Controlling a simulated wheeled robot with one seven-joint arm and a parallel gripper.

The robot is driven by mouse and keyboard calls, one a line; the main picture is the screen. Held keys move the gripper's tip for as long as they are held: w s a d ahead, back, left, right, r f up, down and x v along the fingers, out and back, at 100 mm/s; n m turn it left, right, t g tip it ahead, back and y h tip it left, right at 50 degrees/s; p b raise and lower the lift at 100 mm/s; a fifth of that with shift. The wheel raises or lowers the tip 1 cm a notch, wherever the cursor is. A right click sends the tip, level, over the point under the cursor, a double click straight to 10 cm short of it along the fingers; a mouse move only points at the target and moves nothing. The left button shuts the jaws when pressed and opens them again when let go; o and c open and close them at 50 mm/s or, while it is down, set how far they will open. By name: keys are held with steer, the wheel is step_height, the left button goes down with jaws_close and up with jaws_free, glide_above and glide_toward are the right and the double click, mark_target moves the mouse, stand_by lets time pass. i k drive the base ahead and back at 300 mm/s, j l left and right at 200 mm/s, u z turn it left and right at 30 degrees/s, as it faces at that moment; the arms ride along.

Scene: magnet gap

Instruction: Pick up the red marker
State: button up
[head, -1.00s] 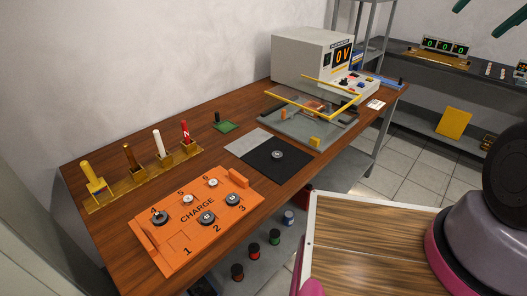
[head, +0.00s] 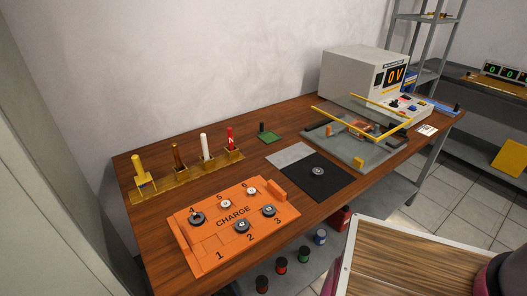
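The red marker (head: 231,139) stands upright at the right end of a brass rack (head: 190,173) near the back edge of the wooden bench. It has a white letter N on its side, and its lower end is hidden in the holder. A white marker (head: 204,146), a brown one (head: 178,157) and a yellow one (head: 138,166) stand to its left in the same rack. My gripper is not in view, so whether it is open or shut does not show.
An orange CHARGE board (head: 235,222) with metal discs lies in front of the rack. Farther right are a black mat (head: 318,185), a yellow-railed fixture (head: 375,157) and a grey meter box (head: 350,85).

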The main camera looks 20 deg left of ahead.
mark_target(231, 143)
steer(key=u, duration=1.5)
steer(key=i+l+u, duration=0.25)
steer(key=l, duration=0.2)
steer(key=l+u, duration=0.25)
steer(key=l, duration=0.25)
